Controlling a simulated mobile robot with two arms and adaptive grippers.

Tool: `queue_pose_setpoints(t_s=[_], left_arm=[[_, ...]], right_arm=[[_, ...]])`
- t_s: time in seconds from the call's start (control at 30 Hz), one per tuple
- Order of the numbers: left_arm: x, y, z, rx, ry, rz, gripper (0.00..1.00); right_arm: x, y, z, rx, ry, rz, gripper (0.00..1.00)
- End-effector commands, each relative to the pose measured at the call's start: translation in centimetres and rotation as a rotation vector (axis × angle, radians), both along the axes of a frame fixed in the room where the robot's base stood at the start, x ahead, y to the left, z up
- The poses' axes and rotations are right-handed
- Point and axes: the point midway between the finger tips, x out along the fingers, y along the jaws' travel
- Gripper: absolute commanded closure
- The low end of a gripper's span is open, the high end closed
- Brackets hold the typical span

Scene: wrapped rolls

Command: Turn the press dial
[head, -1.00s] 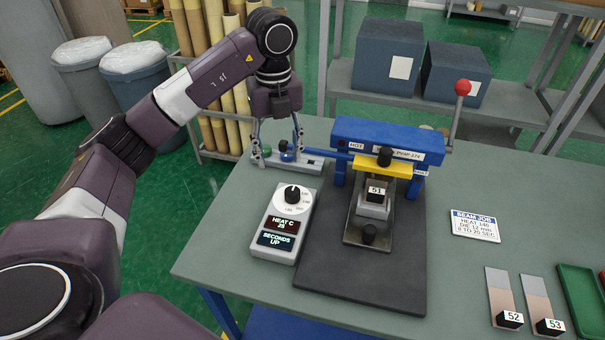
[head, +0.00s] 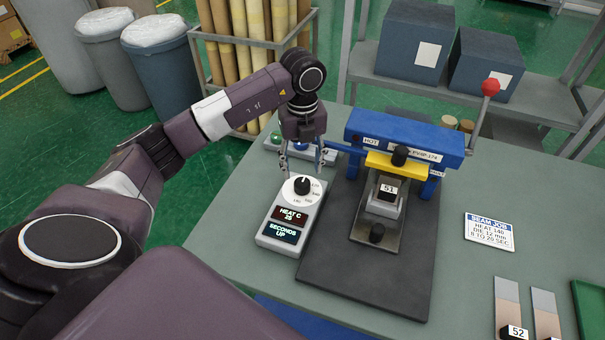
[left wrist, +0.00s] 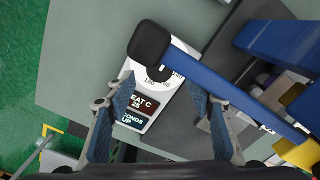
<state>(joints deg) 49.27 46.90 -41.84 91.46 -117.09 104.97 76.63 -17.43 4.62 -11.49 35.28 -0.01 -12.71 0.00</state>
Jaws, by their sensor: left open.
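The press dial (head: 302,186) is a white disc with a black knob on the sloped top of a light control box (head: 265,245). My left gripper (head: 302,168) points down, open and empty, at the dial's far side. In the left wrist view, the fingers (left wrist: 160,105) are spread with the control box (left wrist: 150,125) showing between and beyond them. A blue bar with a black end (left wrist: 150,42) partly hides the dial (left wrist: 158,72) there. My right gripper is not in view.
The blue press (head: 405,138) with a red-knobbed lever (head: 490,88) stands right of the box, holding a block marked 51 (head: 388,190). A strip with coloured buttons (head: 285,145) lies behind the gripper. A job card (head: 490,232) lies right. Table space between is clear.

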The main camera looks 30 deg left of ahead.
Motion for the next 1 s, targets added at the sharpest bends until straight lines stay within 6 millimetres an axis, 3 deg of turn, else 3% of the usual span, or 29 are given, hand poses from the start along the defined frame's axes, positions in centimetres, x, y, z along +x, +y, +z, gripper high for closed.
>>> queue_pose_setpoints(t_s=[0.1, 0.3, 0.67, 1.0], left_arm=[[-0.1, 0.0, -2.0, 0.000, 0.004, 0.001, 0.51], [0.0, 0.0, -4.2, -0.001, 0.002, 0.001, 0.51], [0.0, 0.0, -4.8, -0.001, -0.001, 0.000, 0.51], [0.0, 0.0, -4.8, -0.001, -0.001, 0.000, 0.88]], right_arm=[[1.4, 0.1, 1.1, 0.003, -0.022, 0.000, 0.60], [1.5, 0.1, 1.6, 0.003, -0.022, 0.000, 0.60], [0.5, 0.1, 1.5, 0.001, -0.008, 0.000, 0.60], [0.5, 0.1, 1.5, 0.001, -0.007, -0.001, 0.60]])
